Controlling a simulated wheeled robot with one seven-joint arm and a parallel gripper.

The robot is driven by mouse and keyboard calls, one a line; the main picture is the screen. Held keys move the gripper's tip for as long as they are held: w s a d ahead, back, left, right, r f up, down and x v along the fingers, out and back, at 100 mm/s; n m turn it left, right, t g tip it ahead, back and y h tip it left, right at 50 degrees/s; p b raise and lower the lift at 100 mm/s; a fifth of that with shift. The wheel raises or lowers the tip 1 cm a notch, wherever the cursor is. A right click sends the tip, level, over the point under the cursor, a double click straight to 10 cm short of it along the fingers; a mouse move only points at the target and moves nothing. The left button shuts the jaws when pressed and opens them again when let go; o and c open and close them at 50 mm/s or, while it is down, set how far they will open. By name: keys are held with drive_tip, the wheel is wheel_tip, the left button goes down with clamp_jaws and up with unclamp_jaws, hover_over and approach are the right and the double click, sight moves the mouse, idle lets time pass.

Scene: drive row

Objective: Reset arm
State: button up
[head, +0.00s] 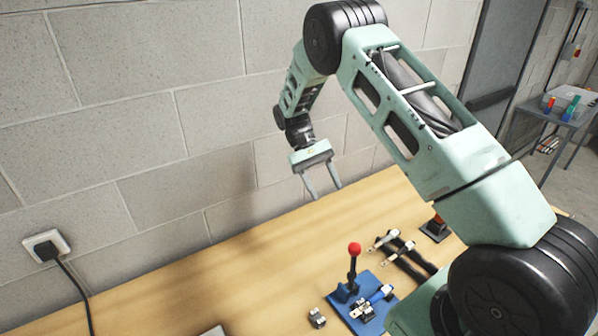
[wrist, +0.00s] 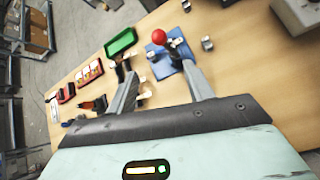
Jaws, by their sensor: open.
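My gripper (head: 326,193) is open and empty, held above the wooden table near the grey block wall in the head view. Its two fingers also show spread apart in the wrist view (wrist: 160,85). My pale green arm arches up from the lower right and down to the gripper. A blue fixture (head: 364,303) with a red-knobbed lever (head: 354,250) stands on the table below and in front of the gripper, apart from it. The lever and its red knob (wrist: 159,36) also show between the finger lines in the wrist view.
Dark tools (head: 408,255) lie right of the fixture, and a small metal block (head: 317,318) lies left of it. A green tray (wrist: 120,42) and red bins (wrist: 89,72) stand on the table in the wrist view. The table's left part is mostly clear. A wall socket (head: 46,246) has a cable.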

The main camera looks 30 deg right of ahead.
drive_tip(key=s+a+n+t+b, duration=0.3)
drive_tip(key=s+a+b, duration=0.2)
drive_tip(key=a, duration=0.5)
drive_tip(key=s+a+n+t+b, duration=0.25)
drive_tip(key=s+a+b, duration=0.25)
drive_tip(key=a, duration=0.5)
drive_tip(key=s+a+f+n+t+b, duration=0.2)
drive_tip(key=s+b, duration=0.1)
drive_tip(key=s, duration=0.5)
drive_tip(key=s+a+f+n+t+y+b, duration=0.1)
drive_tip(key=s+a+f+n+t+b, duration=0.1)
drive_tip(key=s, duration=0.6)
drive_tip(key=shift+s+a+n+b, duration=0.35)
drive_tip(key=shift+a+n+b, duration=0.15)
drive_tip(key=shift+n+b, duration=0.3)
